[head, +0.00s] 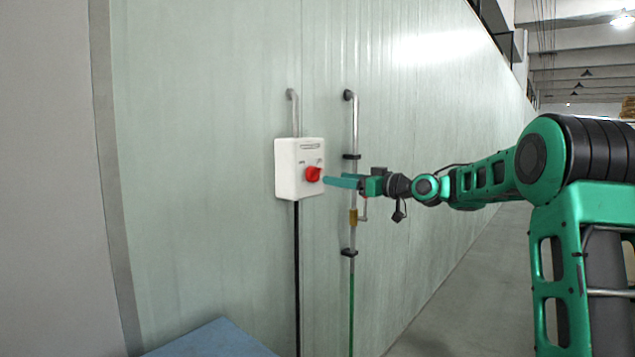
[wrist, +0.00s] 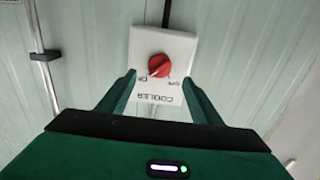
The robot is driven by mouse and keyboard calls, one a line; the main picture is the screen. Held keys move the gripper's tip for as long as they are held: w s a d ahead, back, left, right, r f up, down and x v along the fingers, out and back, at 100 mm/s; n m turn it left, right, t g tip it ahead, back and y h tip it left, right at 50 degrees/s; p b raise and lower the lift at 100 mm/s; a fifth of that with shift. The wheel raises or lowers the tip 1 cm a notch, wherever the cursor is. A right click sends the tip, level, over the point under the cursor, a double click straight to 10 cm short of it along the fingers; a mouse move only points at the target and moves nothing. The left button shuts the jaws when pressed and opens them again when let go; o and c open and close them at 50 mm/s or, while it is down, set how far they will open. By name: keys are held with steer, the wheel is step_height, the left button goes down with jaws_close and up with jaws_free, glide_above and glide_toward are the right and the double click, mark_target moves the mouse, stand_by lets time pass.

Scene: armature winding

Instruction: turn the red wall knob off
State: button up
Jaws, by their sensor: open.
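The red knob (head: 313,174) sits on the front of a white switch box (head: 288,170) fixed to the pale green wall. In the wrist view the red knob (wrist: 159,66) is in the middle of the box (wrist: 178,46), whose label reads COOLER upside down. The knob's pointer slants toward the lower left, near a mark that looks like ON. My gripper (head: 332,181) is close in front of the box.
A vertical metal pipe (head: 355,130) with black clamps and a brass fitting runs down the wall right of the box. A black cable (head: 297,260) hangs below the box. A blue surface (head: 213,340) is at the bottom. The floor (head: 460,270) at right is clear.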

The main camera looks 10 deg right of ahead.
mark_target(318, 177)
steer(key=x, duration=0.8)
steer(key=shift+c, duration=0.7)
steer(key=c, duration=0.9)
steer(key=shift+a, duration=0.3)
steer(key=shift+d, duration=0.15)
